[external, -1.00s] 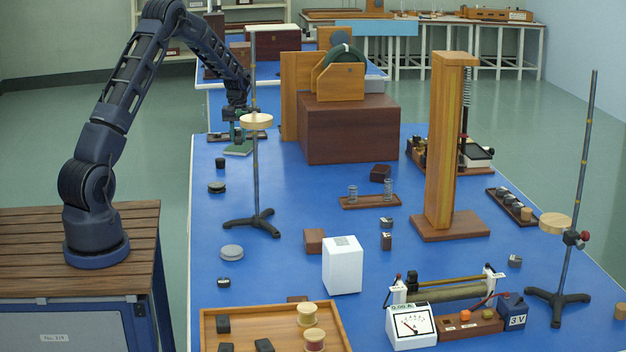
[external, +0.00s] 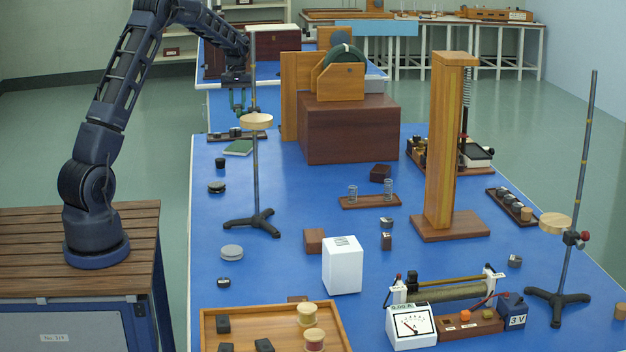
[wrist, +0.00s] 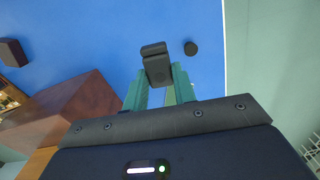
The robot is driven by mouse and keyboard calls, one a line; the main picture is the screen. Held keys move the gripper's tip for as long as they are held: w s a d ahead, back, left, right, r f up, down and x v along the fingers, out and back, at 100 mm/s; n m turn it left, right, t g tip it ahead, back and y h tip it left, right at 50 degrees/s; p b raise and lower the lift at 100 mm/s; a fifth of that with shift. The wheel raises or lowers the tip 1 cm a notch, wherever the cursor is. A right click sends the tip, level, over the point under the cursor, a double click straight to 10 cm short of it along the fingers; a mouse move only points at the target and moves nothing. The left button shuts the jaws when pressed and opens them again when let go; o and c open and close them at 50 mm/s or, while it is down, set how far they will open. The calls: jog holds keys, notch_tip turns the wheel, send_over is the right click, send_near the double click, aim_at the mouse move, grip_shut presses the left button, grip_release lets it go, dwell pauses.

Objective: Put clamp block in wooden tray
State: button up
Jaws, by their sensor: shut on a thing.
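My gripper (external: 238,106) is at the far left end of the blue bench, raised above a small rack and a green book. In the wrist view its green fingers (wrist: 161,88) are shut on a dark grey block, the clamp block (wrist: 157,66), at their tips. In the external view the block is too small to make out clearly. The wooden tray (external: 334,318) is at the near left edge of the bench, far from my gripper. It holds several dark blocks and spools, with free floor between them. The tray's near part is cut off by the picture edge.
A stand with a round wooden disc (external: 256,121) rises between my gripper and the tray. A large brown box (external: 350,130) stands to its right. A white box (external: 342,266) and a meter (external: 411,325) are near the tray. Small dark weights line the left edge.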

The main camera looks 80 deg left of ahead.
notch_tip(320, 180, up, 10)
jog(key=w+d+m, duration=0.2)
jog(key=w+d, duration=0.8)
jog(key=d, duration=0.3)
jog(key=w+d+m, duration=0.2)
jog(key=w+d, duration=0.8)
jog(key=d, duration=0.4)
jog(key=w+d+m, duration=0.3)
jog(key=d, duration=1.6)
jog(key=w+d+m, duration=0.2)
jog(key=d, duration=1.8)
jog(key=m, duration=0.8)
send_over(263, 325)
notch_tip(263, 325, down, 21)
jog(key=shift+r, duration=0.1)
jog(key=shift+f, duration=2.4)
jog(key=shift+f, duration=0.15)
